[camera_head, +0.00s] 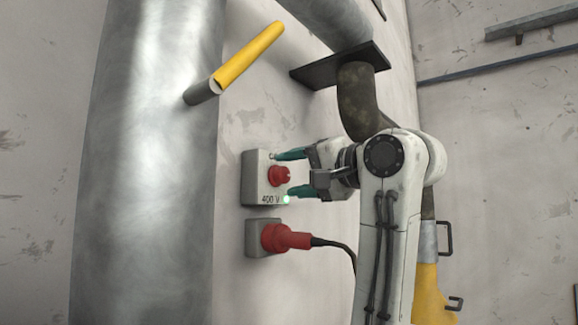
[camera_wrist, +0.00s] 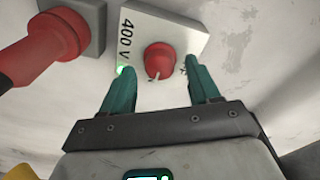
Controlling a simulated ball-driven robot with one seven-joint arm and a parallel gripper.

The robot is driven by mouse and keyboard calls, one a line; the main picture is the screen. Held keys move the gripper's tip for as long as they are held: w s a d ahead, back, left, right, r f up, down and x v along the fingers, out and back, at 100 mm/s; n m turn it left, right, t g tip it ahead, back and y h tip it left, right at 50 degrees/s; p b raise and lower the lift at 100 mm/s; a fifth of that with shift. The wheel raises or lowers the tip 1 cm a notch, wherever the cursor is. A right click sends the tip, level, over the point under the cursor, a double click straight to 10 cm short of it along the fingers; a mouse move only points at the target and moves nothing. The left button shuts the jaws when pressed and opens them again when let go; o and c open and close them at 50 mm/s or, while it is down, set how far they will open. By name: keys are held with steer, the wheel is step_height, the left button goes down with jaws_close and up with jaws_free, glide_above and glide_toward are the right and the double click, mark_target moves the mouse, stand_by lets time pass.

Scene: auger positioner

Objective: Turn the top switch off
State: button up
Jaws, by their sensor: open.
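The top switch is a red rotary knob (camera_head: 279,176) on a light grey box marked "400 V" (camera_head: 254,180) on the wall. A green light glows at the lower right corner of the box. In the wrist view the red knob (camera_wrist: 159,60) lies between and beyond the fingertips, with a pale pointer mark on it. My gripper (camera_head: 291,173) is open, its two teal fingers on either side of the knob, one above and one below. It also shows in the wrist view (camera_wrist: 160,80). I cannot tell whether the fingers touch the knob.
Below the box, a red plug (camera_head: 285,238) with a black cable sits in a grey socket box (camera_head: 256,248). A large metal pipe (camera_head: 150,160) stands to the left, with a yellow-handled lever (camera_head: 248,55) above. A dark bracket plate (camera_head: 340,66) and elbow are above my arm.

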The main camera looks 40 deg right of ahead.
steer(key=shift+w+a, duration=0.1)
steer(key=shift+w, duration=0.7)
steer(key=shift+c, duration=0.2)
steer(key=c, duration=0.9)
steer(key=shift+f+n, duration=0.1)
steer(key=shift+n, duration=0.3)
steer(key=shift+c, duration=0.2)
steer(key=n+b, duration=0.1)
steer(key=n, duration=0.3)
steer(key=n+b, duration=0.1)
steer(key=n, duration=0.3)
steer(key=shift+n+t, duration=0.3)
steer(key=shift+n, duration=0.1)
steer(key=n+b, duration=0.1)
steer(key=n, duration=0.3)
steer(key=shift+s+n+y, duration=0.1)
steer(key=shift+n+y, duration=0.2)
steer(key=shift+y, duration=0.1)
steer(key=shift+n+y+b, duration=0.3)
steer(key=shift+n+b, duration=0.1)
steer(key=shift+n, duration=1.8)
